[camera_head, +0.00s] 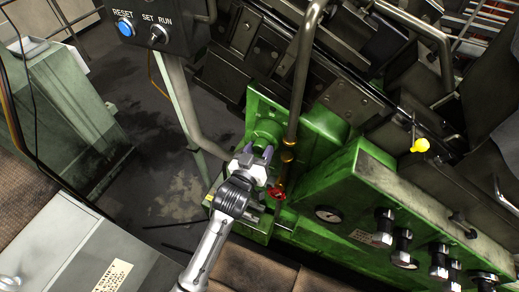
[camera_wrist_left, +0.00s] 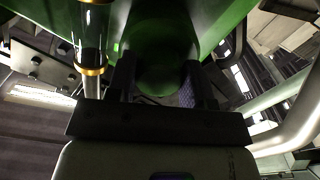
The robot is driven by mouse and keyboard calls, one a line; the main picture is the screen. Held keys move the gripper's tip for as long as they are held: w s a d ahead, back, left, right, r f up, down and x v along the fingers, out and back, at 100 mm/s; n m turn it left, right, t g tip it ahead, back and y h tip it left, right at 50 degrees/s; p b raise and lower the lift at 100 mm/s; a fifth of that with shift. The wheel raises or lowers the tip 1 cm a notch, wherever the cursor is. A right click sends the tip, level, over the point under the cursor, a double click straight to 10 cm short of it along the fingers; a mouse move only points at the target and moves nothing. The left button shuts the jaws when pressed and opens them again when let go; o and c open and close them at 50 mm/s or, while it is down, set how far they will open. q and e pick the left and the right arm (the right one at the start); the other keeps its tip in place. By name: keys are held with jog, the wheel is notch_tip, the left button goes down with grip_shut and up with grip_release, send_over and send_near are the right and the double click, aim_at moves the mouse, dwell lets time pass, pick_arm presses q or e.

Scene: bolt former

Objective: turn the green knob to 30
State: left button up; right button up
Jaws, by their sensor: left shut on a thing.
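The green knob (camera_head: 266,134) is a round green piece on the green machine housing, near the middle of the head view. My left gripper (camera_head: 254,154) reaches up to it from below, with one finger on each side. In the left wrist view the knob (camera_wrist_left: 160,65) is dark green and lies between the two fingers of the left gripper (camera_wrist_left: 157,82), which is shut on it. The fingers and shadow hide part of the knob, and I cannot read any scale or number on it. My right gripper is not in view.
A brass-ringed pipe (camera_head: 288,150) rises just right of the knob, with a red valve handle (camera_head: 277,193) below. A green panel with a gauge (camera_head: 328,213) and black knobs extends right. A RESET/SET RUN box (camera_head: 143,32) is at upper left. Open floor (camera_head: 165,190) lies left of the gripper.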

pick_arm(q)
jog(key=m+p, duration=0.1)
jog(key=m, duration=0.2)
jog(key=shift+r+m+p, duration=0.1)
jog(key=shift+m+p, duration=0.2)
jog(key=shift+m, duration=0.1)
jog(key=shift+w+a+m+p, duration=0.1)
jog(key=shift+m+p, duration=0.5)
jog(key=shift+m, duration=1.6)
jog(key=o, duration=0.9)
jog(key=shift+b+v, duration=1.5)
jog(key=shift+v, duration=5.45)
